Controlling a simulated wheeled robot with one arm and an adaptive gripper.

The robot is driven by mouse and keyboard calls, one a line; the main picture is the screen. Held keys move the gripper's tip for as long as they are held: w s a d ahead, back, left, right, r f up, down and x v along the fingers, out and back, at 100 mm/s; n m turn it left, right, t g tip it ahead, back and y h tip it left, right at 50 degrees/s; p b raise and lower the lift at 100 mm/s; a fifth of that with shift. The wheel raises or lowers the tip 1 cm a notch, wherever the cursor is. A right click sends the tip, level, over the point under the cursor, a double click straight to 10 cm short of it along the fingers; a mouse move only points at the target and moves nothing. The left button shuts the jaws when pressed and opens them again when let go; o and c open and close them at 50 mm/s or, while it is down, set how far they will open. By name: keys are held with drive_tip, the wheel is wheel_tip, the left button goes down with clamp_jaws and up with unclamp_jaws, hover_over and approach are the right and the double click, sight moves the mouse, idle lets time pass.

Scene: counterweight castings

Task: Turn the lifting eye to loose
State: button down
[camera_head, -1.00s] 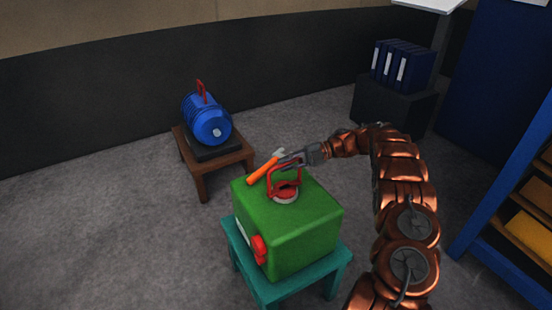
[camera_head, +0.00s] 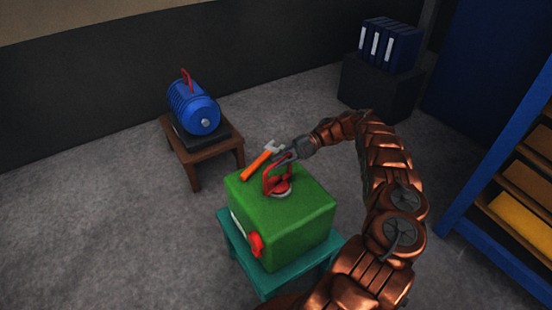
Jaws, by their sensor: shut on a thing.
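The red lifting eye (camera_head: 271,183) stands upright on top of the green casting block (camera_head: 300,215), its loop rising from a round red and light base. My gripper (camera_head: 284,160) is at the upper part of the loop, coming in from the upper right, and is shut on it. The contact itself is small and partly hidden by the fingers. A wrench with an orange handle (camera_head: 257,164) lies on the block's back left edge, close behind the eye and my fingers. A red knob (camera_head: 256,245) sits on the block's front left side.
The block rests on a teal stand (camera_head: 283,281). A blue motor (camera_head: 194,108) with a red handle stands on a brown wooden table (camera_head: 208,158) at the back left. Blue binders (camera_head: 390,45) stand on a black box (camera_head: 380,88). A blue shelf (camera_head: 490,175) is at the right. The floor at left is clear.

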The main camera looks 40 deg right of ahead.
drive_tip(key=shift+a+f, duration=0.1)
drive_tip(key=shift+f, duration=0.05)
drive_tip(key=c, duration=1.1)
unclamp_jaws()
drive_tip(key=shift+c, duration=0.2)
